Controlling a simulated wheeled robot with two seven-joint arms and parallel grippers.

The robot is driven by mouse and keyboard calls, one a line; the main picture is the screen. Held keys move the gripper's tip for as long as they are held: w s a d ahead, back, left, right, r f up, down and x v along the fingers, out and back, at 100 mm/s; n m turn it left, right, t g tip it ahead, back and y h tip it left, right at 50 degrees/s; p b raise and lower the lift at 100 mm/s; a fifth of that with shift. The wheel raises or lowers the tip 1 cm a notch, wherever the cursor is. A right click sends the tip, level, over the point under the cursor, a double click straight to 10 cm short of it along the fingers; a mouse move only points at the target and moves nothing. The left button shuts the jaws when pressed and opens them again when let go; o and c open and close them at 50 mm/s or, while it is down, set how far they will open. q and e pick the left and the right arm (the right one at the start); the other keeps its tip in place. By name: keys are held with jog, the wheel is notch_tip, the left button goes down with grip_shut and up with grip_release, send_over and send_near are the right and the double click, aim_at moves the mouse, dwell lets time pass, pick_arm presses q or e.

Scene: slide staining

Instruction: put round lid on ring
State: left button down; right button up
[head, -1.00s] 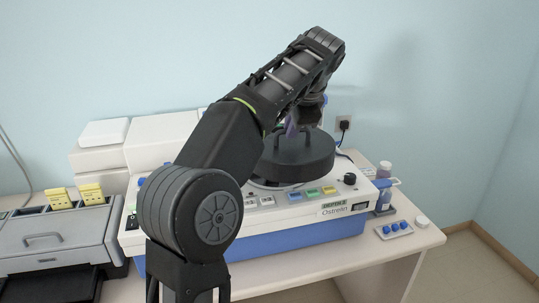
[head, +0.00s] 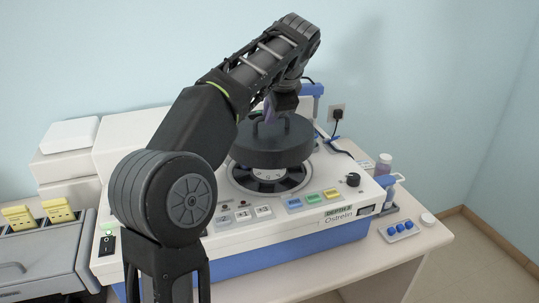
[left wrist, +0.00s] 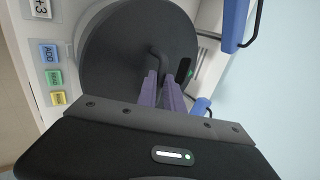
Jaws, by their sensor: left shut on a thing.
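The round lid (head: 285,146) is a thick dark grey disc with a bar handle on top. My left gripper (head: 268,110) is shut on the lid's handle, with its purple fingers coming down from above. The lid is held roughly level, apart from the machine top. The ring (head: 268,187) shows below it as a dark slotted circle with a pale rim on the white staining machine (head: 225,245). The lid hides the ring's back part. In the left wrist view, the lid (left wrist: 115,50) lies beyond the purple fingers of my left gripper (left wrist: 160,85). My right gripper is not in view.
Coloured buttons (head: 312,198) and a black knob (head: 353,180) are on the machine's front. A blue post (head: 318,95) stands behind the lid. Bottles (head: 384,165) and a tray with blue pieces (head: 398,229) are at the right. A grey unit (head: 35,250) stands at the left.

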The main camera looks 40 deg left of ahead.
aim_at(272, 135)
pick_arm(q)
notch_tip(272, 135, down, 3)
jog(key=shift+f, duration=0.2)
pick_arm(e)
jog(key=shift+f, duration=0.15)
pick_arm(q)
jog(key=shift+f, duration=2.05)
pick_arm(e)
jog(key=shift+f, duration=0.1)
pick_arm(q)
jog(key=c, duration=1.5)
grip_release()
jog(key=shift+f, duration=0.1)
